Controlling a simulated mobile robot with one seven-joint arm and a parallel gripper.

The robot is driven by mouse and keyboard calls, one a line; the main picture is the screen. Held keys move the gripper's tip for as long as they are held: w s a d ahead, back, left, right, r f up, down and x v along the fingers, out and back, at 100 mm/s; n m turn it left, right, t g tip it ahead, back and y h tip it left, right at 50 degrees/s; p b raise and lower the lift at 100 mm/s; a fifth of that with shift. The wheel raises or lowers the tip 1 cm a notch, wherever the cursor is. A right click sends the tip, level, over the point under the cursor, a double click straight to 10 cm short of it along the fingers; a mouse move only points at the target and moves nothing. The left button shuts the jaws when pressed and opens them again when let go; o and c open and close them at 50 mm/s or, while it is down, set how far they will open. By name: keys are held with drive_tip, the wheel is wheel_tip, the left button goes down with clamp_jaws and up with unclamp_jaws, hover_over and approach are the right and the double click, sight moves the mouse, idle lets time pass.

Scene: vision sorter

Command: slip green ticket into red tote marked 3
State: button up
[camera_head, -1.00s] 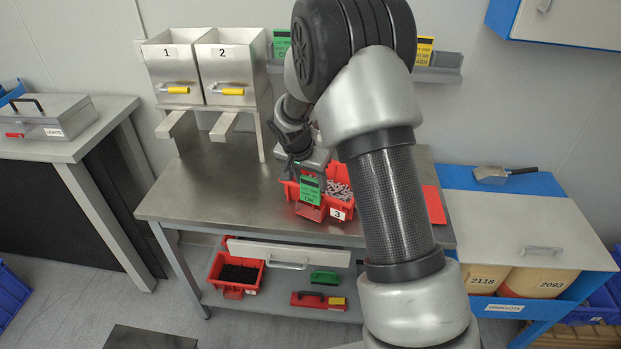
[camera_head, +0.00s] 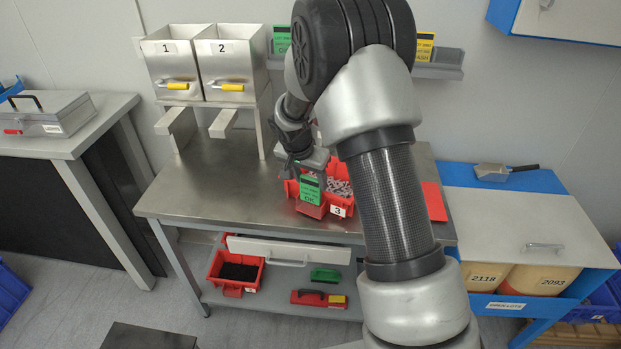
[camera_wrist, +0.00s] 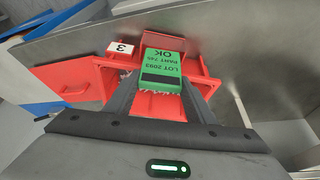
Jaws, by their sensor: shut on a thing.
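The green ticket (camera_head: 309,189) carries a black band and the printed word OK. My gripper (camera_head: 311,170) is shut on it and holds it at the front of the red tote marked 3 (camera_head: 347,187), above the tote's sloped red front piece. In the wrist view the ticket (camera_wrist: 162,64) lies between my two fingers, with the tote (camera_wrist: 205,84) behind and around it. The white label 3 (camera_wrist: 122,48) is beside the ticket. I cannot tell whether the ticket's lower edge is inside the front piece. The tote holds small pale parts.
Bins 1 (camera_head: 170,60) and 2 (camera_head: 228,60) stand at the back left. Another red tote (camera_head: 215,266) with dark contents is on the shelf below. The bench's left part is clear.

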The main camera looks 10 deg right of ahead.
drive_tip(key=shift+s+a+g+p, duration=0.15)
drive_tip(key=shift+g+p, duration=0.25)
drive_tip(key=shift+p, duration=0.45)
idle(0.3)
drive_tip(key=shift+f+b, duration=0.15)
drive_tip(key=shift+b, duration=0.6)
idle(0.9)
drive_tip(key=shift+f+b, duration=0.65)
drive_tip(key=shift+b, duration=0.1)
idle(0.9)
drive_tip(key=o, duration=1)
drive_tip(key=shift+r+p, duration=1.95)
drive_tip(key=shift+r, duration=2.1)
